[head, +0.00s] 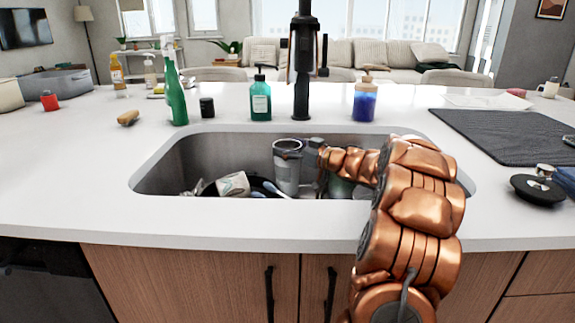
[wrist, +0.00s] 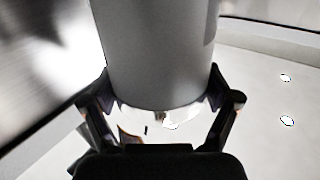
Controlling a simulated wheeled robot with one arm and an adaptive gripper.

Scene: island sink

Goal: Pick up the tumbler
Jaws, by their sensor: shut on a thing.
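The tumbler (head: 286,172) is a tall grey-white cup with a dark rim, upright in the sink in the head view. My gripper (head: 296,150) reaches in from the right and is shut on it near its top. In the wrist view the tumbler (wrist: 155,50) is a large pale cylinder between the two dark fingers (wrist: 160,105), one on each side. Its lower end is hidden among the sink's contents in the head view, so I cannot tell whether it touches the sink floor.
The sink (head: 215,152) also holds a crumpled patterned cup (head: 233,184), a light-blue utensil (head: 275,189) and a dark dish. The black faucet (head: 302,70) stands behind the tumbler. A green spray bottle (head: 175,95), a teal bottle (head: 260,98) and a blue bottle (head: 365,101) line the back counter.

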